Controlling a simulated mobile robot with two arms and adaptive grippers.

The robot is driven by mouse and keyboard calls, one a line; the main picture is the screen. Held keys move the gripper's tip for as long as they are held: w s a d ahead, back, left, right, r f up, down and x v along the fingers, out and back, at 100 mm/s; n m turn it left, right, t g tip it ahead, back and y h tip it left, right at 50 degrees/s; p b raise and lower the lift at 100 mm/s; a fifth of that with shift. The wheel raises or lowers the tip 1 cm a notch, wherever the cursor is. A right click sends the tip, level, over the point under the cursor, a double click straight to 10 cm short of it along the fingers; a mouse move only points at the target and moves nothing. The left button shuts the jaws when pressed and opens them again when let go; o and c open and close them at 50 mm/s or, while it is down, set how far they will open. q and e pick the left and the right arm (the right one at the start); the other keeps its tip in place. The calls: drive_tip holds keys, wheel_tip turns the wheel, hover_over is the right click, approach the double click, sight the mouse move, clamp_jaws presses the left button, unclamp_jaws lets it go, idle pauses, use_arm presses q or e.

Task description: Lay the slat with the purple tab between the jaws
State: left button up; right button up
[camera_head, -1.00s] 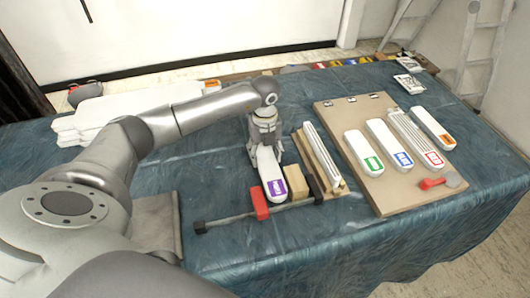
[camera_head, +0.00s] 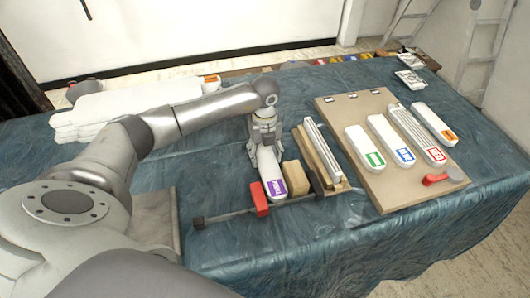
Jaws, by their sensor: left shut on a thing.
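The white slat with the purple tab (camera_head: 268,166) lies at the middle of the table, its purple end (camera_head: 275,187) toward me. My left gripper (camera_head: 265,138) is shut on its far end, pointing down. My right gripper is not in view.
A wooden board (camera_head: 390,196) on the right holds slats with green (camera_head: 368,150), blue (camera_head: 390,138), red and orange tabs. A ridged strip on wood (camera_head: 325,155) stands right of the block. White slats (camera_head: 95,115) are stacked at the back left. The cloth in front is clear.

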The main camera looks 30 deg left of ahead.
use_arm(q)
drive_tip(key=shift+f, duration=0.4)
drive_tip(key=o, duration=1.2)
drive_tip(key=shift+r, duration=0.1)
drive_tip(key=shift+c, duration=0.2)
